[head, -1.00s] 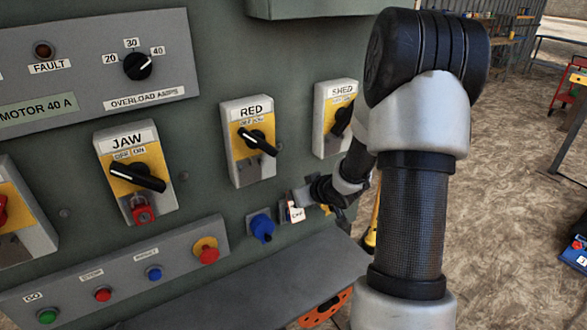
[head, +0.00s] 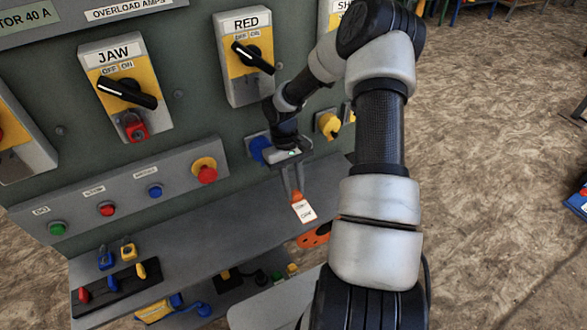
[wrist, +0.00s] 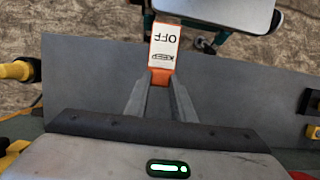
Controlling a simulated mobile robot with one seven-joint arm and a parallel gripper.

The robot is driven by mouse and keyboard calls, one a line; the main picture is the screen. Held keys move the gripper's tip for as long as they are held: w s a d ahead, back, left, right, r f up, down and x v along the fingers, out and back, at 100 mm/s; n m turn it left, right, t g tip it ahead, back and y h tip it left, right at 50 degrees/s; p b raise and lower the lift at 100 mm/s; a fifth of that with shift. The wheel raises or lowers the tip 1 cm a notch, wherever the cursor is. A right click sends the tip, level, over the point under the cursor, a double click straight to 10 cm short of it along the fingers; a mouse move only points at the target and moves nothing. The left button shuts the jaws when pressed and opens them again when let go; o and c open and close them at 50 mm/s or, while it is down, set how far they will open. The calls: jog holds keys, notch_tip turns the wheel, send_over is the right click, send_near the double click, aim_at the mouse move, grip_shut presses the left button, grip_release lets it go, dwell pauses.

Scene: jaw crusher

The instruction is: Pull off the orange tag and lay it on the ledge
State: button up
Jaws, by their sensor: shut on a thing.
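The orange tag (head: 303,208) has a white face with dark lettering and hangs from my gripper (head: 296,190). My gripper points down and is shut on the tag's orange upper end. In the wrist view the tag (wrist: 163,48) sticks out past the two grey fingers (wrist: 160,85), with "KEEP OFF" upside down. The grey ledge (head: 225,230) runs along the panel's foot; in the wrist view its grey surface (wrist: 90,75) spreads below the fingers. The tag appears above the ledge's right part; whether it touches cannot be told.
A blue socket (head: 258,148) and a yellow plug (head: 328,124) flank my wrist on the panel. Blue and yellow padlocks (head: 106,259) and a dark tray (head: 110,292) with small items lie toward the ledge's left. The ledge's middle looks clear. An orange disc (head: 314,236) sits below its right edge.

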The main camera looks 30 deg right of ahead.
jog(key=shift+s+a+f, duration=0.15)
jog(key=shift+s+f, duration=0.05)
jog(key=shift+f, duration=0.15)
jog(key=shift+f+b, duration=2.5)
jog(key=shift+f, duration=1.05)
jog(key=shift+f+b, duration=0.45)
jog(key=shift+f, duration=0.1)
jog(key=o, duration=1.1)
